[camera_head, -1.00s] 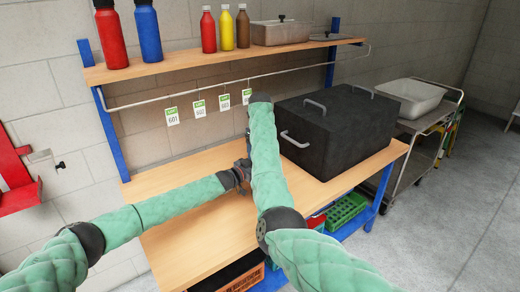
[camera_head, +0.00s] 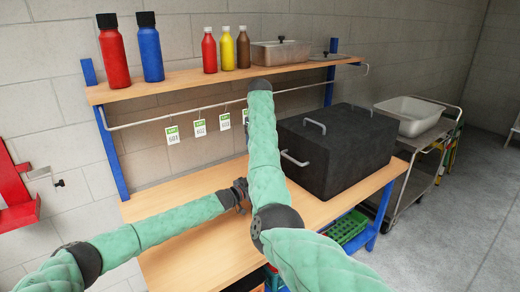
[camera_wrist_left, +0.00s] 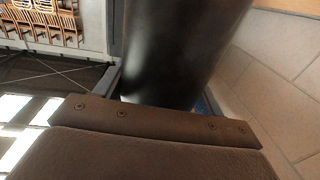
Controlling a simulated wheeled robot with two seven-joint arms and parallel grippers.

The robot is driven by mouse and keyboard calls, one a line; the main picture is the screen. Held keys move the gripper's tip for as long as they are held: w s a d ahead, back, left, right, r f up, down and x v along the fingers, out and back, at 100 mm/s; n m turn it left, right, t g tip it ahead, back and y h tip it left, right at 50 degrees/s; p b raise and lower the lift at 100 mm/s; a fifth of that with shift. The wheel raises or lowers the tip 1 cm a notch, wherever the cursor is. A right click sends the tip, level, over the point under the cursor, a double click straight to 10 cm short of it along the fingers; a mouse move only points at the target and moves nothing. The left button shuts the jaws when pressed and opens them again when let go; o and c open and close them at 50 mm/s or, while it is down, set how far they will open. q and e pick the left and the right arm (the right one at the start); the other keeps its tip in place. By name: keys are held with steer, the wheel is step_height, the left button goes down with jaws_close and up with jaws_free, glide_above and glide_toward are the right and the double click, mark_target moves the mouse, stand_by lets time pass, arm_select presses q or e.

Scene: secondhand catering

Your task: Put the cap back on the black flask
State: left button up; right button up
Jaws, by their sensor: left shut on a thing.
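My left gripper (camera_head: 240,192) is over the left part of the workbench (camera_head: 185,247), partly behind my right arm. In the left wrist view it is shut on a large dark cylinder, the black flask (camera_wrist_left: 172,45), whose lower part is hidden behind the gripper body. The jaws (camera_wrist_left: 165,98) show at both sides of the cylinder. The flask cannot be made out in the head view, and its mouth is not visible. My right arm rises across the middle of the head view, and its gripper is hidden. No loose cap is visible.
A large black box (camera_head: 340,155) with handles fills the bench's right side. Above, a shelf (camera_head: 185,82) holds a red flask (camera_head: 112,52), a blue flask (camera_head: 149,48), bottles and a metal pan (camera_head: 280,54). Price tags hang from the rail.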

steer(key=shift+r, duration=0.1)
arm_select(q)
steer(key=o, duration=1.9)
steer(key=shift+o, duration=0.2)
arm_select(e)
steer(key=shift+f, duration=0.3)
steer(key=shift+f+b, duration=0.95)
steer(key=shift+b, duration=0.25)
arm_select(q)
steer(key=v, duration=0.8)
arm_select(e)
steer(key=shift+f, duration=0.15)
arm_select(q)
steer(key=shift+f, duration=0.1)
